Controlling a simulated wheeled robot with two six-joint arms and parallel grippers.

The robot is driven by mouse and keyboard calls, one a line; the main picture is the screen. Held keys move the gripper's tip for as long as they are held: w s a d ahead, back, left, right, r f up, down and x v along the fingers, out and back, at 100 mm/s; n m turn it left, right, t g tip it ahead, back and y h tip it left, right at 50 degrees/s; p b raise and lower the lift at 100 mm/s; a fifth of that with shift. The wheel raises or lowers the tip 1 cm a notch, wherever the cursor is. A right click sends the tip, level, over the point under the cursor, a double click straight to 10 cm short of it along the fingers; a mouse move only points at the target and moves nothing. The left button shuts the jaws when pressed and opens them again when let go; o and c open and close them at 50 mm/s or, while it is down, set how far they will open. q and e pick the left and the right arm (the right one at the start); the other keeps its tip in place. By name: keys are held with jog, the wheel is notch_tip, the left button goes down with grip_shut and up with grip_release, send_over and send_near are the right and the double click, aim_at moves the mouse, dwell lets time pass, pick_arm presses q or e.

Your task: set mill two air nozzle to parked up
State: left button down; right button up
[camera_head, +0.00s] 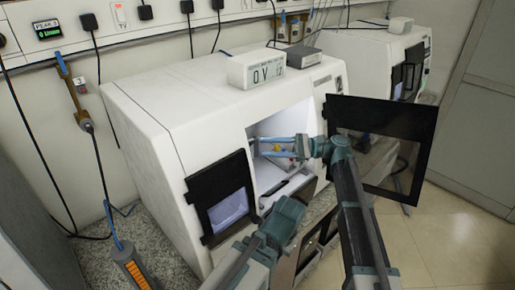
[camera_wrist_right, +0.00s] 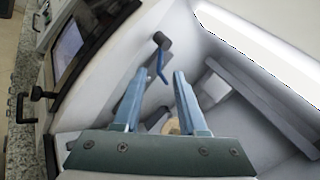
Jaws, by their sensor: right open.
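The near white mill (camera_head: 185,105) stands open in the head view; I cannot read a number that marks it as mill two. My right gripper (camera_head: 263,147) reaches into its lit chamber from the right. In the right wrist view, the air nozzle is a thin blue piece (camera_wrist_right: 161,64) hanging from a dark grey mount (camera_wrist_right: 161,40) on the pale wall. My right gripper (camera_wrist_right: 162,73) is open, its two blue fingers apart. The nozzle appears between the fingertips, but contact is not visible. My left arm's teal joint shows below the chamber; its fingers are hidden.
A dark framed door (camera_head: 380,145) stands swung open to the right of the chamber. A black-framed screen (camera_head: 222,198) is on the mill's front left. A grey bar (camera_wrist_right: 262,105) crosses the chamber. A second mill (camera_head: 370,65) stands behind. Floor at the right is clear.

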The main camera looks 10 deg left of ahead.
jog(key=shift+v, duration=1.2)
